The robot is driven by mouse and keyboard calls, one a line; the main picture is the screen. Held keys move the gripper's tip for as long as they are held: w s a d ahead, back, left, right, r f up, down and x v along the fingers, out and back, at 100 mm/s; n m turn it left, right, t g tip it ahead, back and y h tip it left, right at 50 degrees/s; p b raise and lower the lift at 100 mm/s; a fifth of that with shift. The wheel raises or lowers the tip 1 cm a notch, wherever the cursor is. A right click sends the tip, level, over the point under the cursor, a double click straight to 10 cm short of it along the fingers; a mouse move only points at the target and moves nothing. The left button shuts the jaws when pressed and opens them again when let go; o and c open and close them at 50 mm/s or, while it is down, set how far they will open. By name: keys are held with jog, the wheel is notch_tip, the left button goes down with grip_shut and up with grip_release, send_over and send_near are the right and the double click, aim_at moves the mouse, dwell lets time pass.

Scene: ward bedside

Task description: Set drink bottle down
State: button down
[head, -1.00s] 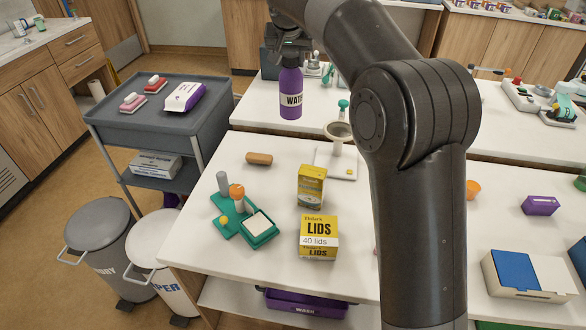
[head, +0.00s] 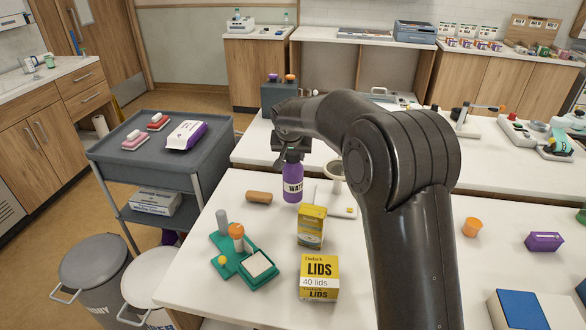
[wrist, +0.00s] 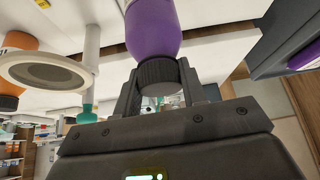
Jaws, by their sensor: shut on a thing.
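The purple drink bottle (head: 292,188) has a white label with dark lettering and a dark cap (wrist: 158,74). It is upright in the head view, over the rear left part of the white table (head: 391,318). I cannot tell whether its base touches the tabletop. My gripper (head: 292,153) is above the bottle and shut on its top. In the wrist view the cap sits between the two fingers of my gripper (wrist: 160,88), and the purple body (wrist: 152,28) extends away from them.
A brown roll (head: 259,197) lies left of the bottle. A white stand with a round ring (head: 336,167) is close on its right. Yellow boxes (head: 311,227) and a green holder (head: 240,255) are in front. A grey cart (head: 150,120) stands left.

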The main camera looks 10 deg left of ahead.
aim_at(292, 172)
jog(key=shift+f, duration=2)
jog(key=c, duration=0.9)
grip_release()
